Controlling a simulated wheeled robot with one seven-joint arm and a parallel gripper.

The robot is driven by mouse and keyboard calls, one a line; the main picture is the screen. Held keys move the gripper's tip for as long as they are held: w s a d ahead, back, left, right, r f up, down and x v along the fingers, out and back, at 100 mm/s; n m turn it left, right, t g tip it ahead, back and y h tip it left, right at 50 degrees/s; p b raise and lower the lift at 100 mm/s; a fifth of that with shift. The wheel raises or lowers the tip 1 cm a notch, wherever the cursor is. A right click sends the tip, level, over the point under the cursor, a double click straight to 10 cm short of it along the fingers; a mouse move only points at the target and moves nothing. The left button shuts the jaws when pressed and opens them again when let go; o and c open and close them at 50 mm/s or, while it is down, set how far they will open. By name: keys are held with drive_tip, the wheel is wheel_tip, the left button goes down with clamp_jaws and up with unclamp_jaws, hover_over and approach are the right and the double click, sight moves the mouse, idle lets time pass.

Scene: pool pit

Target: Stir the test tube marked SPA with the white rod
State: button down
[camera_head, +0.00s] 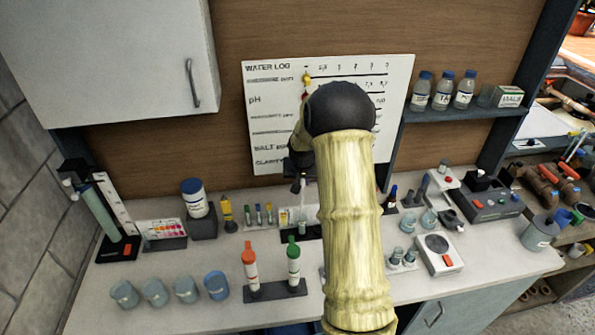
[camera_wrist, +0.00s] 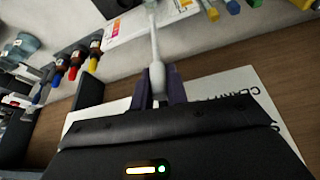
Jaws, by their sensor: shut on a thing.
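My gripper (camera_head: 301,181) is shut on the white rod, in front of the white board. In the wrist view the white rod (camera_wrist: 157,62) stands between the dark fingers (camera_wrist: 160,92), its thick end in the grip. Its thin end runs to the top edge of the picture, where it meets or overlaps a small clear shape. In the head view the rod (camera_head: 301,190) points down over a small dark rack (camera_head: 285,234). Small clear tubes (camera_head: 302,222) stand there, partly hidden by my arm. I cannot read SPA on any tube, nor tell if the rod is inside one.
A front rack (camera_head: 276,292) holds an orange-capped tube (camera_head: 250,266) and a green-capped tube (camera_head: 293,262). Several blue-grey cups (camera_head: 185,289) stand at front left. A tall column stand (camera_head: 103,215) is at far left. Small devices (camera_head: 438,254) crowd the right side. My arm covers the middle.

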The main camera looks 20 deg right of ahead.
sight(302, 193)
drive_tip(key=shift+w, duration=0.1)
drive_tip(key=shift+s+r, duration=0.15)
drive_tip(key=shift+s, duration=0.1)
drive_tip(key=shift+w+f+b, duration=0.1)
drive_tip(key=shift+f+b, duration=1.2)
drive_tip(key=shift+f, duration=0.8)
